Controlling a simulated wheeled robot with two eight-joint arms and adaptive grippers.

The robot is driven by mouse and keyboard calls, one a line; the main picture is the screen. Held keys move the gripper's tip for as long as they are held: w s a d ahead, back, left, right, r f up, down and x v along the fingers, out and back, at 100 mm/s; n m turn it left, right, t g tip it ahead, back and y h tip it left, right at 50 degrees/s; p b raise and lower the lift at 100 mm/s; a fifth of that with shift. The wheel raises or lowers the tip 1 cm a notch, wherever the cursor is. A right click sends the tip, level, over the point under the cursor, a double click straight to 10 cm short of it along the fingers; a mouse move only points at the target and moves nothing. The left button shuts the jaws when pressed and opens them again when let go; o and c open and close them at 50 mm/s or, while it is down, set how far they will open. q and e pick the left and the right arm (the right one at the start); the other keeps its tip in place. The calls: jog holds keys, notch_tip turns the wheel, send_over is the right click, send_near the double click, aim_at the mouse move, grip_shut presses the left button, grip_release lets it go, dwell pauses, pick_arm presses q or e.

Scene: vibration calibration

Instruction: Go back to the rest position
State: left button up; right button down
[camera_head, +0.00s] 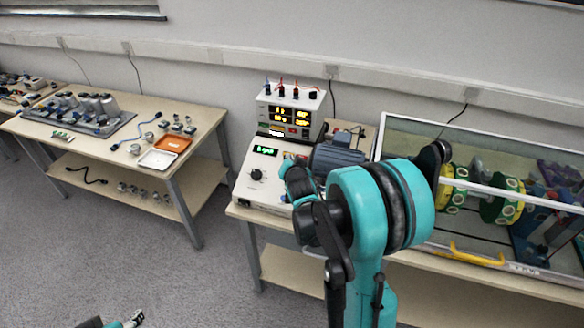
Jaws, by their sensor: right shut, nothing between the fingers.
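My right arm, teal and black, rises from the bottom in the middle right and hides part of the workbench. Its gripper (290,166) is shut and empty, in front of the white control box (262,178) with a green display and black knob. I cannot tell whether it touches the box. A small teal and black part of my left arm shows at the bottom left edge; its gripper (134,318) is barely visible, low over the floor, and its jaws cannot be made out.
A power supply (291,112) with lit displays stands behind the control box, beside a grey motor (337,157). A glass-walled rig (480,258) with a yellow handle fills the right bench. A left table (95,150) carries parts and trays. Grey floor (130,250) between is clear.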

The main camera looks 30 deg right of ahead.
dwell(0.4)
jog(key=s+a+r+n+g+y, duration=0.3)
jog(key=s+a+r+n, duration=0.15)
jog(key=s+a, duration=0.75)
jog(key=s+a+f+n+g+y, duration=0.1)
jog(key=s+a+n, duration=0.2)
jog(key=s, duration=0.4)
jog(key=s+a+f+n+g+y, duration=0.1)
jog(key=s+a+f+n, duration=0.1)
jog(key=s+a, duration=0.3)
jog(key=s+n, duration=0.1)
jog(key=s, duration=0.2)
jog(key=shift+s+a+g, duration=0.2)
jog(key=shift+a+g, duration=0.1)
jog(key=shift+a, duration=0.05)
